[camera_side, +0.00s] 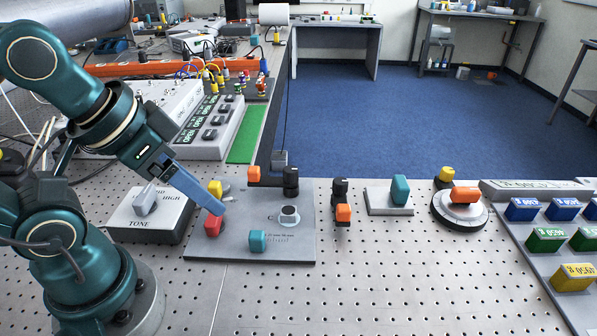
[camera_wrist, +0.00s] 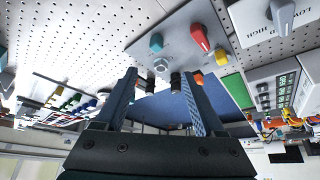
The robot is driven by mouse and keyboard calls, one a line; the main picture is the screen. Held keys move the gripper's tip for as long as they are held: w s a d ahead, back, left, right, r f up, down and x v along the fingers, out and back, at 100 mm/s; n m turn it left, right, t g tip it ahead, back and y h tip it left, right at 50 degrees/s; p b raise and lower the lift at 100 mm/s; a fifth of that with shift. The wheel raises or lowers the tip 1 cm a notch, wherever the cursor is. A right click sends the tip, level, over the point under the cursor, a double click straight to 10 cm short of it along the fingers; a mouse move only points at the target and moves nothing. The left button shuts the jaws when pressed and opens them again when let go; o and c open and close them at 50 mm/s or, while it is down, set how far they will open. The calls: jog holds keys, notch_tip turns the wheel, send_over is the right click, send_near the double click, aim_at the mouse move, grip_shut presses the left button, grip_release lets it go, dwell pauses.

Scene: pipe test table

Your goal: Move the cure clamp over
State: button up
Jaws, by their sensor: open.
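I cannot tell which piece is the cure clamp, as no label for it is readable. My gripper (camera_side: 221,208) is open and empty, its blue fingers angled down beside the red knob (camera_side: 213,225) on the grey plate (camera_side: 300,252). In the wrist view the two fingers of my gripper (camera_wrist: 159,76) stand apart. The plate also carries a yellow knob (camera_side: 215,188), an orange knob (camera_side: 253,173), a teal knob (camera_side: 257,240), a grey round knob (camera_side: 289,213) and a black post (camera_side: 291,180). The red knob (camera_wrist: 200,38) and teal knob (camera_wrist: 156,42) also show in the wrist view.
A TONE switch box (camera_side: 145,222) stands left of the plate. Right of it are a black and orange piece (camera_side: 342,212), a teal block (camera_side: 400,189) on a small base, a round disc (camera_side: 460,213) and a rack of coloured blocks (camera_side: 523,209). The front table is clear.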

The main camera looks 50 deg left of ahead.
jog(key=shift+c, duration=0.4)
jog(key=w+a+r+m, duration=0.1)
jog(key=w+r+m, duration=0.3)
jog(key=w+m, duration=0.15)
jog(key=m+g, duration=0.4)
jog(key=g, duration=0.2)
send_over(253, 168)
jog(key=shift+n, duration=0.25)
notch_tip(253, 168, down, 10)
jog(key=shift+r, duration=0.2)
jog(key=shift+f, duration=2.4)
jog(key=shift+c, duration=0.3)
